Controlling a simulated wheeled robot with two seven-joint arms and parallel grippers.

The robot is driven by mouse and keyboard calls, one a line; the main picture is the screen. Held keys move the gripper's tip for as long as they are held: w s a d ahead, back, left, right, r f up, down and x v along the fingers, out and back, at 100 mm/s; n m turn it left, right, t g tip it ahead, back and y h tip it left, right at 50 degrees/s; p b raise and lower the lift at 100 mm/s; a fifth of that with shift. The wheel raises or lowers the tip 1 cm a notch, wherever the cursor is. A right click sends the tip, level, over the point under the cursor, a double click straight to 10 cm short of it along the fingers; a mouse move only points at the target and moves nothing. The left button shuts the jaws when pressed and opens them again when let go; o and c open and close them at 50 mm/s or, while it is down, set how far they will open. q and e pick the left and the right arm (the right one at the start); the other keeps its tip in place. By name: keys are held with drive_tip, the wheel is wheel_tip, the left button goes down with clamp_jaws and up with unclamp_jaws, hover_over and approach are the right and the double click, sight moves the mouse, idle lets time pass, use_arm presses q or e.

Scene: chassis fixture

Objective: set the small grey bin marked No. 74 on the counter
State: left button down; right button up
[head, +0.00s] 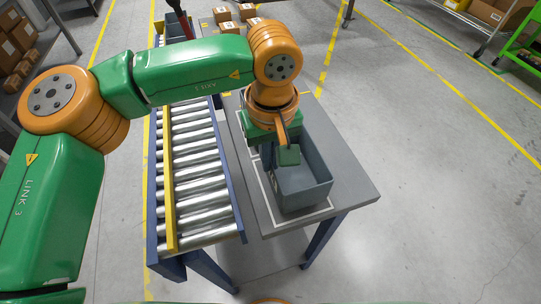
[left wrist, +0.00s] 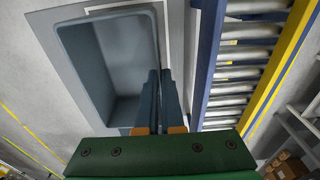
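The small grey bin (head: 304,188) is at the near end of the grey counter (head: 352,190), over a white outline. It looks upright and empty inside; I cannot tell whether its base touches the counter. No number shows on it. My left gripper (head: 283,158) points down at the bin's left wall. In the left wrist view its two dark fingers (left wrist: 161,100) are close together on either side of the bin's wall (left wrist: 108,60), shut on it. The fingertips are partly hidden in the head view. My right gripper is not in view.
A roller conveyor (head: 195,165) with a yellow rail runs along the counter's left side. Cardboard boxes (head: 222,14) stand at the counter's far end. Shelves with boxes (head: 18,45) are at the far left. The counter to the bin's right is clear.

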use_arm(q)
drive_tip(key=shift+d, duration=0.1)
idle(0.5)
drive_tip(key=shift+f+b, duration=1.2)
drive_tip(key=shift+f, duration=0.2)
drive_tip(key=c, duration=1)
unclamp_jaws()
drive_tip(key=shift+r, duration=0.1)
wheel_tip(320, 180, up, 8)
drive_tip(key=p, duration=0.7)
drive_tip(key=shift+r, duration=0.1)
